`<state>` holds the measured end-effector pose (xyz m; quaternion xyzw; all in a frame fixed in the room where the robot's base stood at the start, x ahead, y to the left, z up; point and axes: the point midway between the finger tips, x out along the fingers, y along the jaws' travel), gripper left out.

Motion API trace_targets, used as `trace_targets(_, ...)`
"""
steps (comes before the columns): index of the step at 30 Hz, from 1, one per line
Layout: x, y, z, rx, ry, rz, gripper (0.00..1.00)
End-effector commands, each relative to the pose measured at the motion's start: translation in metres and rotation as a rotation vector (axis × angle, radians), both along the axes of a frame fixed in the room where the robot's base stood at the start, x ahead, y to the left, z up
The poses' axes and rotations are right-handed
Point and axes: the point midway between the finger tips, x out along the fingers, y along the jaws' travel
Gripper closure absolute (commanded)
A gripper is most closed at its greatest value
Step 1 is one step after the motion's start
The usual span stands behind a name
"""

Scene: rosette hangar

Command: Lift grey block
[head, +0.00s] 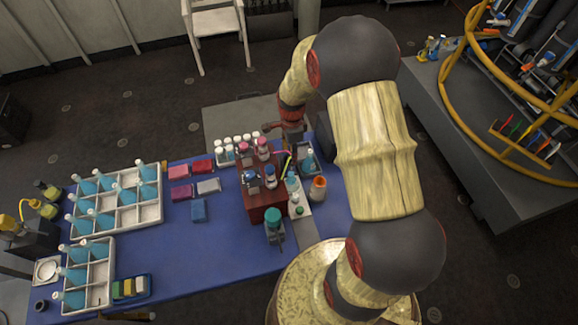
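The grey block (208,186) lies flat on the blue table, in a small group of coloured blocks. A purple block (181,192) is to its left, a red block (202,166) is behind it, and a blue block (199,210) is in front of it. My gripper (289,134) is at the back of the table, above and behind the dark red box, well to the right of the grey block and apart from it. Its fingers are small and dark here, so I cannot tell whether they are open or shut.
A dark red box (262,204) with bottles stands right of the blocks. White racks (148,213) of blue-filled bottles stand to the left. A pink block (179,172) lies beside the red one. The blue table (200,250) is clear in front of the blocks.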

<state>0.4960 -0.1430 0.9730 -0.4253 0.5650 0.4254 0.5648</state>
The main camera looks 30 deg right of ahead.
Motion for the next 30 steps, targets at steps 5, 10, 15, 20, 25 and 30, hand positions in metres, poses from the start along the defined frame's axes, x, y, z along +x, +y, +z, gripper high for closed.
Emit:
trace_targets(5,0.000,0.000,0.006,0.000,0.000,0.000,0.61)
trace_targets(10,0.000,0.000,0.019,0.000,-0.001,0.000,0.61)
trace_targets(15,0.000,0.000,0.031,0.000,-0.001,0.000,0.61)
trace_targets(20,0.000,0.000,0.043,0.000,-0.001,0.000,0.61)
trace_targets(25,0.000,0.000,0.055,0.000,0.000,0.000,0.61)
trace_targets(30,0.000,0.000,0.067,0.000,-0.001,0.000,0.61)
